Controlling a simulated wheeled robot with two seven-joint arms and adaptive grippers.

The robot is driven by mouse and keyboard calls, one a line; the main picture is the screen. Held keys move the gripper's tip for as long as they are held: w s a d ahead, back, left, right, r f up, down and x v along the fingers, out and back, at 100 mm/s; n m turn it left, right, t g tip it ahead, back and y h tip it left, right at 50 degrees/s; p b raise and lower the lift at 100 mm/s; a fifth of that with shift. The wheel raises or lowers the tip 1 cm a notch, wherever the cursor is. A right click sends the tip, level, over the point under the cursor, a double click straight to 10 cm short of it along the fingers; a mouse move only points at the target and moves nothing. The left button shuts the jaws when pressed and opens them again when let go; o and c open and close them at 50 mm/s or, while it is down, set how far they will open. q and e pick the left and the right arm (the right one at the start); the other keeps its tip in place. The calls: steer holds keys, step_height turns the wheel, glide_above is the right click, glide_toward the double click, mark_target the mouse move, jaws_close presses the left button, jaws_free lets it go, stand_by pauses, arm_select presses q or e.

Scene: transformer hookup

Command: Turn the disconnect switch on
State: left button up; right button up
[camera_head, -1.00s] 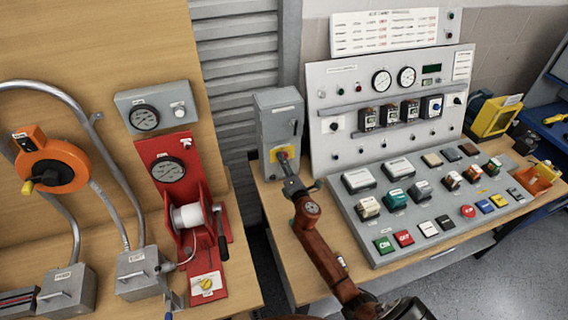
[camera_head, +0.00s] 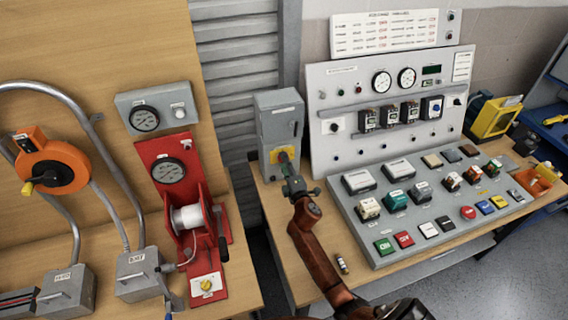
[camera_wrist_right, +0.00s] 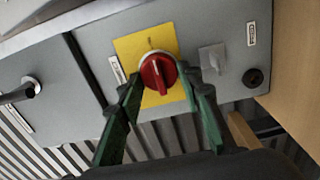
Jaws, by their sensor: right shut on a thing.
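The disconnect switch is a grey box (camera_head: 279,123) at the back left of the right-hand bench, with a yellow plate (camera_head: 281,151) low on its front. In the right wrist view, the red rotary knob (camera_wrist_right: 157,75) sits on the yellow plate (camera_wrist_right: 133,45), its pale-marked ridge running roughly up and down the picture. My right gripper (camera_head: 288,168) is at the knob, its green fingers (camera_wrist_right: 162,79) shut on it from both sides. In the head view the gripper hides most of the knob. My left gripper is not in view.
A control panel (camera_head: 340,157) with gauges stands right of the box, with a sloped button console (camera_head: 378,248) before it. A red winch stand (camera_head: 165,147) and an orange reel (camera_head: 62,165) are on the left. A small cylinder (camera_head: 342,264) lies on the bench near my arm.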

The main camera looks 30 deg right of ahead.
steer(key=o, duration=1.1)
steer(key=shift+o, duration=0.2)
steer(key=v, duration=1.2)
